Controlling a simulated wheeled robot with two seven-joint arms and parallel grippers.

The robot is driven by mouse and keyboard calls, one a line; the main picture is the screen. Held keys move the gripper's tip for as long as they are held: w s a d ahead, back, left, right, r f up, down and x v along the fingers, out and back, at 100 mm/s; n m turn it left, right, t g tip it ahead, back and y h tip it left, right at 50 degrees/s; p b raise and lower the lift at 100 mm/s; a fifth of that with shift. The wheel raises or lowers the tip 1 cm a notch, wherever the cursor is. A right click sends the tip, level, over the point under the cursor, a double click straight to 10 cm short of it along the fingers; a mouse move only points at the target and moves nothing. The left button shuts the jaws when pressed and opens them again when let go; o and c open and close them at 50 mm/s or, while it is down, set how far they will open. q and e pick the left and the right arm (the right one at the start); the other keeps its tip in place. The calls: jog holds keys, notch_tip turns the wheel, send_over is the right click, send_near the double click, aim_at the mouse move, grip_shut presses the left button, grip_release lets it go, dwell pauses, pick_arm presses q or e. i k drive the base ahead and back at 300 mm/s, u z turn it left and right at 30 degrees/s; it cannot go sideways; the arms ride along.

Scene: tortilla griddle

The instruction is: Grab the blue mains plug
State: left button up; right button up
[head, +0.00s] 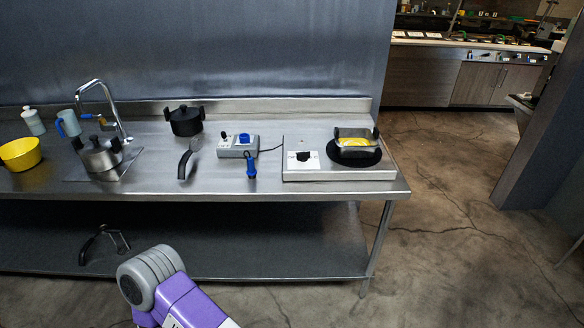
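A grey socket box (230,153) sits on the steel counter, left of the griddle. A small blue block (244,139) is on top of the box at its right side. A second blue piece with a dark lower end (251,168) lies on the counter just in front of the box. Both are small, and I cannot tell for sure which is the mains plug. A thin dark cable (270,150) runs between this area and the griddle. A purple and grey arm of mine shows at the bottom, apart from the counter; neither gripper is visible.
A black pot (185,120), a black-handled utensil (186,162), a steel pot (100,157) and a yellow bowl (20,154) are left. A lower shelf (250,250) lies under the counter.

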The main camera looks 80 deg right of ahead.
aim_at(251, 172)
jog(key=z, duration=1.5)
jog(key=i, duration=1.05)
jog(key=u, duration=0.2)
